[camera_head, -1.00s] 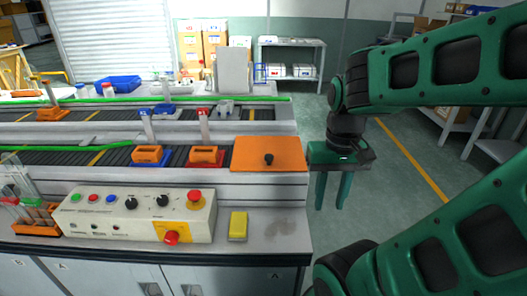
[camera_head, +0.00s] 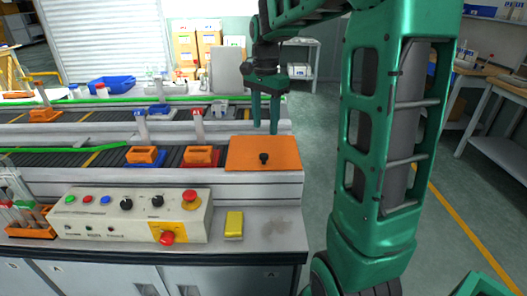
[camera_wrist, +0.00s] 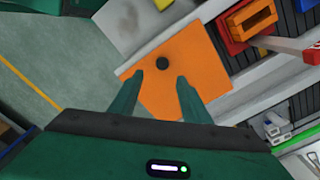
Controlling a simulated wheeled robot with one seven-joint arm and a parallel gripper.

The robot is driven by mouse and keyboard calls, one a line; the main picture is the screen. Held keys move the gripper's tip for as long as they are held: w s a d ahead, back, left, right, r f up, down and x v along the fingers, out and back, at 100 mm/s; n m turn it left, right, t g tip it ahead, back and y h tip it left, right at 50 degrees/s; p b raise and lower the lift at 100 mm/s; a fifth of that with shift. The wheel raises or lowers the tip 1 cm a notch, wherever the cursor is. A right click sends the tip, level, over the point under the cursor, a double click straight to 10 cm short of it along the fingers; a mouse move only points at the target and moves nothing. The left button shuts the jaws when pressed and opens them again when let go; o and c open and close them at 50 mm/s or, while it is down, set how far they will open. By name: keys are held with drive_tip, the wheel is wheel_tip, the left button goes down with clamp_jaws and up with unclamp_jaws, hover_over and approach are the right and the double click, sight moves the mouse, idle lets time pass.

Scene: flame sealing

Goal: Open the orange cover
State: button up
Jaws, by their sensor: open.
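The orange cover (camera_head: 240,157) is a flat plate lying closed at the right end of the near conveyor, with a small black knob (camera_head: 263,157) on it. My gripper (camera_head: 265,130) is open and empty, pointing down above the far edge of the cover in the head view. In the wrist view, the cover (camera_wrist: 192,62) lies beyond the two green fingertips (camera_wrist: 158,78). The black knob (camera_wrist: 162,63) shows just past the gap between the fingers. I see no contact with the knob.
Orange blocks (camera_head: 143,155) on blue and red holders stand left of the cover, with capped tubes behind. A control box (camera_head: 95,219) with buttons and a yellow block (camera_head: 234,224) are on the front counter. Floor is clear to the right.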

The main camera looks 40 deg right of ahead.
sight(264, 155)
drive_tip(key=f, duration=1)
drive_tip(key=shift+w+f, duration=0.25)
drive_tip(key=shift+f, duration=0.15)
clamp_jaws()
drive_tip(key=shift+d, duration=0.25)
drive_tip(key=shift+a+r, duration=0.1)
drive_tip(key=shift+r, duration=0.05)
